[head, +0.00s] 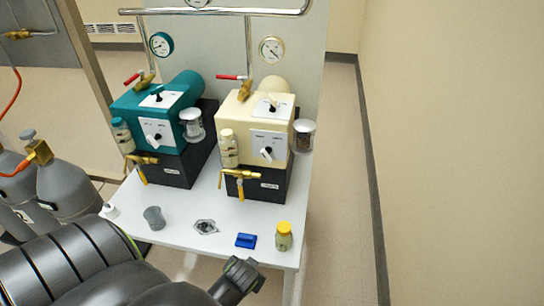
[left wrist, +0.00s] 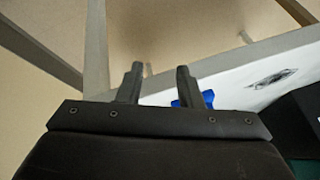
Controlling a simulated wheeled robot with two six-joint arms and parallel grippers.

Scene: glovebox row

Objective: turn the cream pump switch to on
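The cream pump (head: 240,112) stands at the back right of the white table, on a black base. Its sloping top panel (head: 265,108) carries a small dark toggle, and its front panel (head: 268,143) carries a knob with a pale pointer. The labels are too small to read, so I cannot tell the switch's setting. My left gripper (head: 244,276) is low at the table's front edge, well in front of the pump and touching neither panel. In the left wrist view its two fingers (left wrist: 158,85) are apart with nothing between them. My right gripper is out of view.
A teal pump (head: 155,108) stands left of the cream one. A brass valve (head: 240,176) juts out before the cream pump. Grey cylinders (head: 72,185) stand left.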

